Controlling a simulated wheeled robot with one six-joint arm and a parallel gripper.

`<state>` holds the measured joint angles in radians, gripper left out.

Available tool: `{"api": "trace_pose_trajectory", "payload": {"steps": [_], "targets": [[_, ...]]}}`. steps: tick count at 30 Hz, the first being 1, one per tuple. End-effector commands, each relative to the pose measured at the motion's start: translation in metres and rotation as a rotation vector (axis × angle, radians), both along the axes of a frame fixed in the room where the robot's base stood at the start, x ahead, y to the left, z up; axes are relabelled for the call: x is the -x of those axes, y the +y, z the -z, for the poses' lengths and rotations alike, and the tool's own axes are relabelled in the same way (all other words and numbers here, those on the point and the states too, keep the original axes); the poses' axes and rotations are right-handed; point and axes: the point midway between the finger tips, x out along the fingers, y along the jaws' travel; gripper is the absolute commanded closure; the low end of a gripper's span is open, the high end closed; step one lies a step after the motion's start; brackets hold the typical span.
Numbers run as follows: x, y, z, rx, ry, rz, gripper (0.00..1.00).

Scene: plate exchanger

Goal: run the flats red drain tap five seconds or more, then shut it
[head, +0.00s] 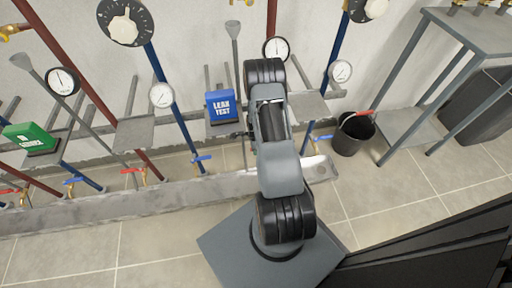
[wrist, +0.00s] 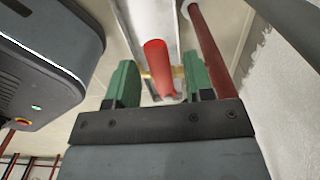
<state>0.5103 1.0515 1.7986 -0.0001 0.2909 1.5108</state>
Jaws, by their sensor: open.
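In the wrist view a red tap lever (wrist: 157,62) points toward the camera between the two green fingers of my gripper (wrist: 160,84). The fingers are open, one on each side of the lever, with gaps showing. A brass part (wrist: 178,72) shows behind the lever. A red pipe (wrist: 212,45) runs past on the right. In the head view my arm hides the gripper and this tap. Another red tap (head: 131,171) shows to the left, above the trough. I cannot read a flats label or see any water flow.
Blue taps (head: 202,158) sit along the pipes above a long grey trough (head: 110,205). A blue leak test box (head: 221,106) and a green box (head: 30,138) rest on small shelves. A black bucket (head: 352,138) and metal rack (head: 410,128) stand right. The floor in front is clear.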

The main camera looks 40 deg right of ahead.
Motion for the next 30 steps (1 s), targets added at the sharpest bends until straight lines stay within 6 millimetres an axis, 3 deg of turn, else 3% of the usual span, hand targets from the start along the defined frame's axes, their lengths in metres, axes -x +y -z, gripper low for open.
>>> {"api": "trace_pose_trajectory", "payload": {"steps": [3, 18, 30], "targets": [[0.0, 0.0002, -0.0001, 0.0, 0.0, 0.0, 0.52], [0.0001, 0.0003, -0.0002, 0.0, 0.001, 0.0, 1.0], [0.0026, -0.0027, -0.0003, 0.0, 0.001, -0.006, 1.0]]}}
